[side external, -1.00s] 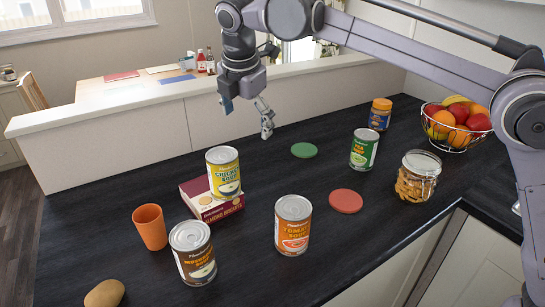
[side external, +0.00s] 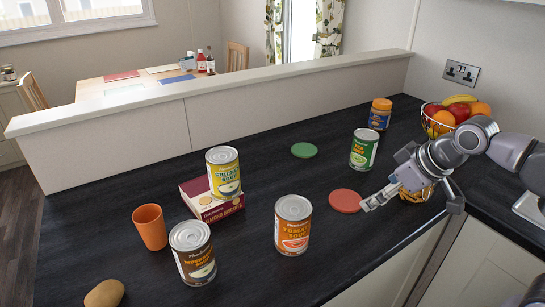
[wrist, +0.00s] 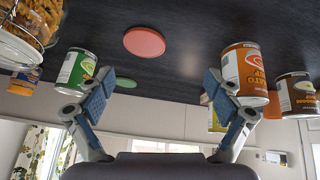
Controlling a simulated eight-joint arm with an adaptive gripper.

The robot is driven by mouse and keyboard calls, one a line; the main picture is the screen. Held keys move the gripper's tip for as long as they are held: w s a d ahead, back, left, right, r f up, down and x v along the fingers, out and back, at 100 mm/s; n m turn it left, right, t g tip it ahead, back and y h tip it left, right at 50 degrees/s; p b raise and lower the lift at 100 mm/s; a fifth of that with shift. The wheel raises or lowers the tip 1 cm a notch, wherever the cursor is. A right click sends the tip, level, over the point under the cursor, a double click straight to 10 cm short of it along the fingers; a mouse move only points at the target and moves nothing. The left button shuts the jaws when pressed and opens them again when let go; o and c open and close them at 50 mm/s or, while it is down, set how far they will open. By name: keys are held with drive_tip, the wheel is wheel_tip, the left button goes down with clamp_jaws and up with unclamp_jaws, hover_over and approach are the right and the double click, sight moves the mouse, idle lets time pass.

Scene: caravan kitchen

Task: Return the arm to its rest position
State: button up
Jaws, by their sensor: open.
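My gripper (side external: 388,182) is at the right side of the counter in the side view, in front of the glass jar (side external: 416,192), which it partly hides. Its two fingers are spread apart and empty in the wrist view (wrist: 158,82). The fingers point toward the left, with one tip near the red disc (side external: 345,201). In that view my arm comes in low from the right edge. I cannot tell how high the gripper is above the counter.
A tomato soup can (side external: 292,226), a pea soup can (side external: 363,150) and a fruit basket (side external: 440,128) stand nearby. A chicken soup can (side external: 223,174) sits on a biscuit box (side external: 214,207). A mushroom soup can (side external: 192,254), orange cup (side external: 150,228) and potato (side external: 104,293) are left.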

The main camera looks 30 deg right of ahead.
drive_tip(key=s+f+m, duration=0.2)
drive_tip(key=f, duration=0.1)
drive_tip(key=shift+s+d+t, duration=0.25)
drive_tip(key=shift+d+t, duration=0.05)
drive_tip(key=shift+d, duration=0.1)
